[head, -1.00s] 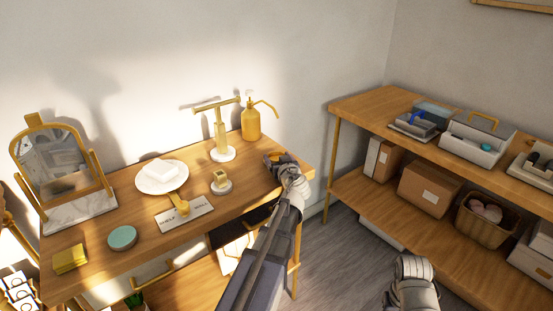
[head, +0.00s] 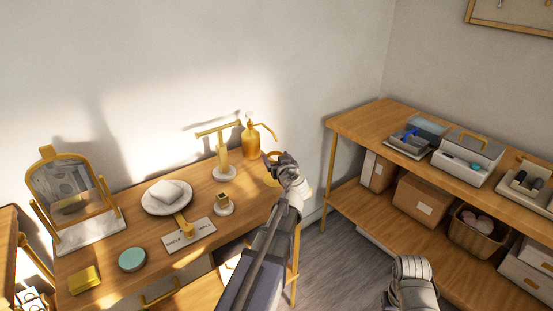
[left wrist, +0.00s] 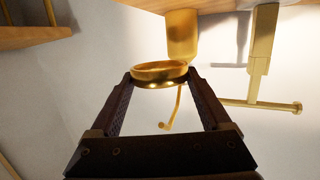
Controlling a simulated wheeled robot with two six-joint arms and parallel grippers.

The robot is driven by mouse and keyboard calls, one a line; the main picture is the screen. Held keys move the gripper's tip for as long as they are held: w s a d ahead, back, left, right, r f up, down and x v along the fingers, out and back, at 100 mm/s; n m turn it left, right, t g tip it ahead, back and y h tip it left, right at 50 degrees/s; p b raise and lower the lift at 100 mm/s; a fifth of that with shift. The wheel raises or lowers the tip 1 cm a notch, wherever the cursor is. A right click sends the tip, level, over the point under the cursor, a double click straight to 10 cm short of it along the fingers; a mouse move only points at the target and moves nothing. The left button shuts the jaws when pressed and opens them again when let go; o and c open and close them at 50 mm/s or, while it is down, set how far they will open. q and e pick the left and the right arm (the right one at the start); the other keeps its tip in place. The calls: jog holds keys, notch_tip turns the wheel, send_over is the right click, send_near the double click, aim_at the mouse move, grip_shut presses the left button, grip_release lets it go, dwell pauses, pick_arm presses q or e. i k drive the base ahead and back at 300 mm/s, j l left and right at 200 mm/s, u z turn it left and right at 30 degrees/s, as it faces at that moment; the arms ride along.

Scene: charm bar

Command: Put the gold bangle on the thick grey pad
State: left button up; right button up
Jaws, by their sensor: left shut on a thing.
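The gold bangle (left wrist: 160,77) is a smooth round band, held between the two dark fingertips of my left gripper (left wrist: 160,74). In the head view my left gripper (head: 273,165) is over the right end of the wooden table, beside the gold spray bottle, and hides part of the bangle. A flat blue-grey block (head: 430,127) lies at the back of the right-hand shelf unit; I cannot tell whether it is the thick grey pad. Only a white wrist part of my right arm shows at the lower right; its fingers are out of view.
The table (head: 230,225) holds a mirror (head: 70,187), white plate (head: 146,207), teal disc (head: 132,259), gold T-stand (head: 221,150), spray bottle (head: 251,145) and sign card (head: 197,232). The right shelf unit (head: 362,118) carries a caddy (head: 470,150) and trays. A floor gap separates them.

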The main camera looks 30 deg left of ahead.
aim_at(165, 188)
jog(key=k+j, duration=0.6)
jog(key=j, duration=0.25)
jog(key=k+j, duration=0.35)
jog(key=j, duration=0.05)
